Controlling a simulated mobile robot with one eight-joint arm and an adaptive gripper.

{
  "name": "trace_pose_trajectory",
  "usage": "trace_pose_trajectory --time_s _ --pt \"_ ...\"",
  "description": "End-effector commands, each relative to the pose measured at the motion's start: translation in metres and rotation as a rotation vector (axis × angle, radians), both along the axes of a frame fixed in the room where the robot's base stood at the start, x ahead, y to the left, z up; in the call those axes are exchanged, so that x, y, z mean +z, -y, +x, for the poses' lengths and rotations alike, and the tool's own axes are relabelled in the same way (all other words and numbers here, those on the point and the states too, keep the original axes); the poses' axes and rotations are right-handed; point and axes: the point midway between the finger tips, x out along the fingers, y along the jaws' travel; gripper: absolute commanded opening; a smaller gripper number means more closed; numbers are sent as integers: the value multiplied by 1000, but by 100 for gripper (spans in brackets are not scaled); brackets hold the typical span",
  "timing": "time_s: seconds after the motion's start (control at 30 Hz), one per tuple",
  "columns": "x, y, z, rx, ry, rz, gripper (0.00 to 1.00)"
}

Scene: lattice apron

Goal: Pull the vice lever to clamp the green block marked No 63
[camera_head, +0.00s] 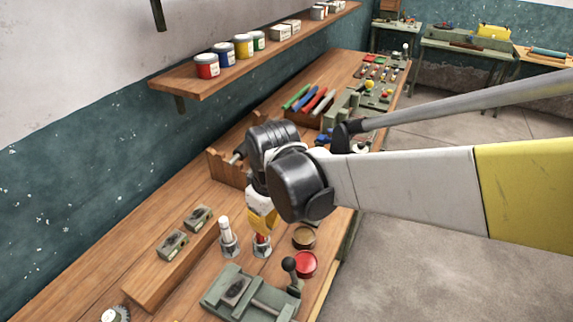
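A grey-green vice (268,298) lies on the bench at the bottom of the head view. Its lever (293,278) stands up at the right end with a black knob on top. A block (236,291) with a dark oval mark sits at the vice's left part; I cannot read its number. Two similar grey-green blocks, one nearer (172,244) and one farther (198,217), lie on a raised wooden strip. My gripper (261,228) points down beyond the vice, apart from the lever, above or beside a red piece in a metal holder. Its fingertips are not clear.
A white-topped piece in a metal holder (229,238) stands left of my gripper. A shelf (170,81) with paint tins hangs above. Open floor lies right.

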Motion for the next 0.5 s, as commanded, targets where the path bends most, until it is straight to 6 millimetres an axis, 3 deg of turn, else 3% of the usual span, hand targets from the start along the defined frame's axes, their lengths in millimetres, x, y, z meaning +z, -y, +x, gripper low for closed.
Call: trace_pose_trajectory --time_s 0.17,0.5 --pt "-26 -2 3 0 0 0 0" --pt "-98 -10 11 0 1 1 0"
